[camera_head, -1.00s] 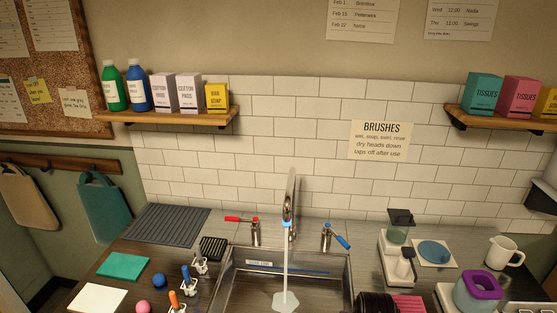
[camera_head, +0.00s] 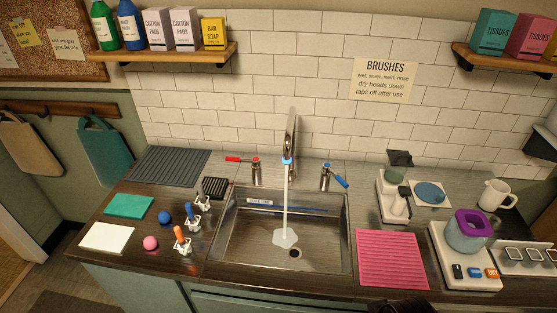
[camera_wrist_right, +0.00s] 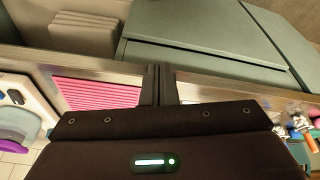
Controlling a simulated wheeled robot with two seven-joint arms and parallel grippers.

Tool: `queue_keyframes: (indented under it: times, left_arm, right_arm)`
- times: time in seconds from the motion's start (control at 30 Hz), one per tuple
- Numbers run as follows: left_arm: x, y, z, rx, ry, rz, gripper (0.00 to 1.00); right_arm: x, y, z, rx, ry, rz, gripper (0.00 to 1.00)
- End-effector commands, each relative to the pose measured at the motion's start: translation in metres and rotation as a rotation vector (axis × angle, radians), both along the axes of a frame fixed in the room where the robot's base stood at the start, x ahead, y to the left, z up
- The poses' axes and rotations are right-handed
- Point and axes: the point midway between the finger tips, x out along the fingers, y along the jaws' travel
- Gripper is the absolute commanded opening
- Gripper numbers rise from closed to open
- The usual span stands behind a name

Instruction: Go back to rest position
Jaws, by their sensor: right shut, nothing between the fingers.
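My right gripper (camera_wrist_right: 159,84) is shut and empty in the right wrist view, its two fingers pressed together. It is in front of the counter, with the pink ribbed mat (camera_wrist_right: 95,93) to its left in that view and green cabinet fronts (camera_wrist_right: 200,32) beyond. In the head view only a dark part of my right arm shows at the bottom edge, below the pink mat (camera_head: 392,259). My left gripper is in neither view.
Water runs from the tap (camera_head: 291,135) into the steel sink (camera_head: 240,245). Brushes in white holders (camera_head: 183,240), a pink ball (camera_head: 151,243) and a blue ball (camera_head: 165,217) stand left. A purple-rimmed jar (camera_head: 467,235) and a white mug (camera_head: 494,194) stand right.

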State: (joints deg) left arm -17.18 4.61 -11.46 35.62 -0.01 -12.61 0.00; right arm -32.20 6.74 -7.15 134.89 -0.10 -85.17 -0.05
Motion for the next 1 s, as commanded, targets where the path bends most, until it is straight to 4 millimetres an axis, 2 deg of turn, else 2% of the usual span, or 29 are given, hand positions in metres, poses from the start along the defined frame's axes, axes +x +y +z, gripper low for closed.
queue_keyframes:
  times: [0.03, 0.27, 0.37, 0.47, 0.5, 0.57, 0.6, 0.67, 0.7, 0.8, 0.9, 1.0]
  left_arm:
    - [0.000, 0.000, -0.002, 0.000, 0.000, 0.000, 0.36]
    - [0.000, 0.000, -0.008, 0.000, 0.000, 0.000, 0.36]
    - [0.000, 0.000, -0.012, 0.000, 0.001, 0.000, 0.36]
    - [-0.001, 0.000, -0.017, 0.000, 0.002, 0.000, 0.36]
    - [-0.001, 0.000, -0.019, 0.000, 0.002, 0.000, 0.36]
    - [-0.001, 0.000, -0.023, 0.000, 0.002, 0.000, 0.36]
    - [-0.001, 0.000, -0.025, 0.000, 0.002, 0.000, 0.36]
    - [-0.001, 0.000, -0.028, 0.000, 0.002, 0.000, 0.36]
    - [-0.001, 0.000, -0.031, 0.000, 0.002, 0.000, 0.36]
    - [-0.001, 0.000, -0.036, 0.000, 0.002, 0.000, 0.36]
    - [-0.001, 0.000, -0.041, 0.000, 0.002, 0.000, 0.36]
    - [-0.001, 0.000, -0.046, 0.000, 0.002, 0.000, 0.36]
  right_arm:
    - [0.002, 0.000, -0.015, 0.000, 0.008, 0.000, 0.00]
    - [0.008, 0.002, -0.084, -0.001, 0.031, 0.001, 0.00]
    - [0.006, 0.002, -0.126, -0.002, 0.049, 0.004, 0.00]
    - [0.000, 0.002, -0.179, -0.002, 0.066, 0.007, 0.00]
    - [-0.005, 0.002, -0.205, -0.004, 0.076, 0.009, 0.00]
    - [-0.015, 0.000, -0.244, -0.006, 0.089, 0.010, 0.00]
    - [-0.024, -0.001, -0.270, -0.006, 0.099, 0.013, 0.00]
    - [-0.039, -0.004, -0.306, -0.008, 0.112, 0.015, 0.00]
    - [-0.052, -0.005, -0.330, -0.010, 0.122, 0.017, 0.00]
    - [-0.087, -0.011, -0.383, -0.012, 0.144, 0.023, 0.00]
    - [-0.128, -0.018, -0.427, -0.016, 0.166, 0.028, 0.00]
    - [-0.166, -0.025, -0.459, -0.019, 0.183, 0.031, 0.00]
